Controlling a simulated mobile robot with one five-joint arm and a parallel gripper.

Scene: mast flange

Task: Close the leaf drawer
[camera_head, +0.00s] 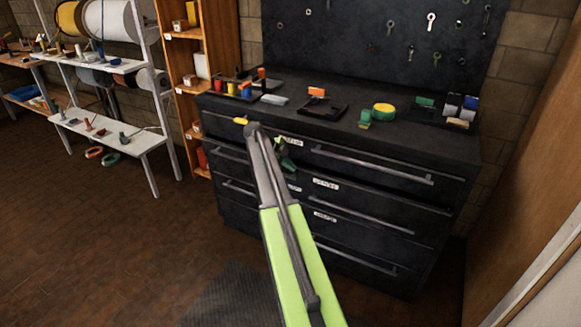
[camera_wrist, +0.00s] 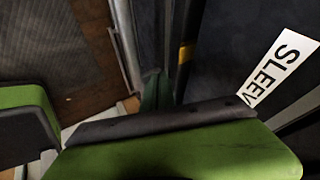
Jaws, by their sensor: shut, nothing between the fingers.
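A dark cabinet (camera_head: 455,160) has several drawers with long bar handles and small white labels. The labels are too small to read in the head view, so I cannot tell which is the leaf drawer or how far any drawer stands out. In the wrist view, a white label (camera_wrist: 278,65) reading "SLEEV", cut off by the frame edge, is on a dark face at right. My gripper (camera_head: 286,160) is shut and empty, in front of the cabinet's upper drawers, left of the upper right drawer's handle (camera_head: 370,165). Whether it touches a drawer front is unclear.
A small yellow piece (camera_head: 240,121) shows at the cabinet's upper left front. The cabinet top holds a green and yellow roll (camera_head: 384,110), trays and small parts. A wooden shelf (camera_head: 185,80) and a white rack (camera_head: 150,135) stand left. Brown floor (camera_head: 120,230) at left is clear.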

